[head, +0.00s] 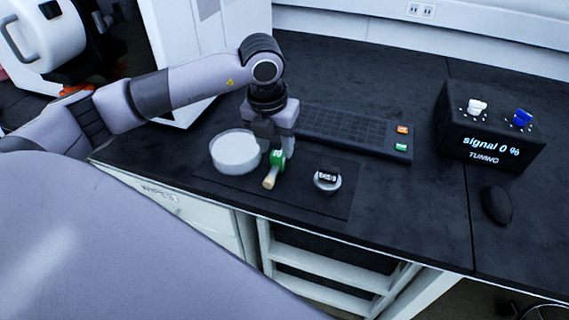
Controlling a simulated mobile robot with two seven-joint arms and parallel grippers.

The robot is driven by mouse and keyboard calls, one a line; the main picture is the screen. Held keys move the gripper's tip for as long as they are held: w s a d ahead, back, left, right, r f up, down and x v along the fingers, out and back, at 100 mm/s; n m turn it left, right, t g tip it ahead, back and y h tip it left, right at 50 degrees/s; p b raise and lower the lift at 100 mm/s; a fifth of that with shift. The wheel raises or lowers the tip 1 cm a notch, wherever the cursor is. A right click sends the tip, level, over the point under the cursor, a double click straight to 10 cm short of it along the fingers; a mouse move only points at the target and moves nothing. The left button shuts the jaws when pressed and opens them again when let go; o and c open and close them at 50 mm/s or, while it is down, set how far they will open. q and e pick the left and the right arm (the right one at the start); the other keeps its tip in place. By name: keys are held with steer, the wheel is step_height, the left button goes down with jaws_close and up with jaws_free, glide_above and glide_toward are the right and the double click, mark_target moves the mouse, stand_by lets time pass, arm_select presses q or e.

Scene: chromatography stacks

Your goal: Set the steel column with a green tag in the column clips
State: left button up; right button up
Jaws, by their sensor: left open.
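My left gripper (273,148) points down over the dark mat, open, its fingers just behind a small green piece with a pale, beige rod end (270,179). I cannot tell whether the fingers touch it. No steel column with a green tag can be made out for certain. I do not see column clips that I can identify. My right gripper is not in view.
A round white dish (235,152) stands left of the gripper, and a small round labelled object (327,180) stands to its right on the dark mat (311,202).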

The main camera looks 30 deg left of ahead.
mark_target(278, 154)
arm_select(q)
steer(key=shift+w+a+y, duration=0.15)
steer(key=shift+a+y, duration=0.15)
steer(key=shift+a, duration=0.25)
steer(key=shift+f, duration=0.35)
steer(key=f, duration=0.2)
steer(key=w+f, duration=0.1)
steer(key=f, duration=0.1)
steer(key=w+f, duration=0.1)
steer(key=f, duration=0.1)
jaws_close()
